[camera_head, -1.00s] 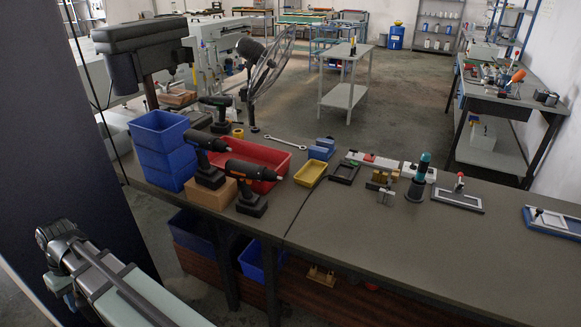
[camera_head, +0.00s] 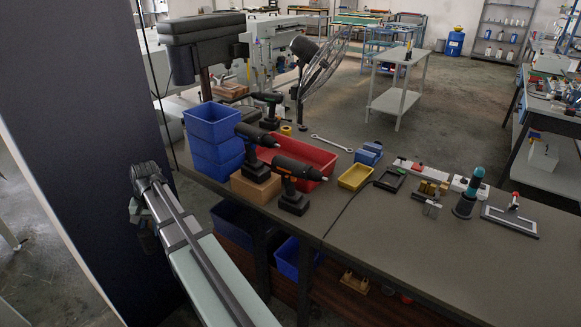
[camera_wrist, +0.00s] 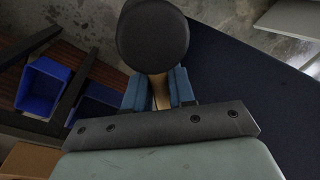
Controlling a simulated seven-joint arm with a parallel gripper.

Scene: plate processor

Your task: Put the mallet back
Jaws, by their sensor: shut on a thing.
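The mallet shows in the wrist view with a large round black head (camera_wrist: 152,36) and a pale wooden handle (camera_wrist: 161,92). My gripper (camera_wrist: 159,88) is shut on the handle, with a blue-grey finger on each side, just below the head. The head covers part of the view, and most of the handle is hidden. In the head view my arm reaches in at the lower left, in front of the bench (camera_head: 400,255); the mallet cannot be made out there. No resting place for the mallet can be clearly identified.
On the bench stand stacked blue bins (camera_head: 212,128), drills (camera_head: 292,202), a red tray (camera_head: 318,154) and a yellow tray (camera_head: 355,184). A teal-handled tool (camera_head: 475,182) stands further right. The bench's front right is clear. A dark panel (camera_head: 85,110) rises at left.

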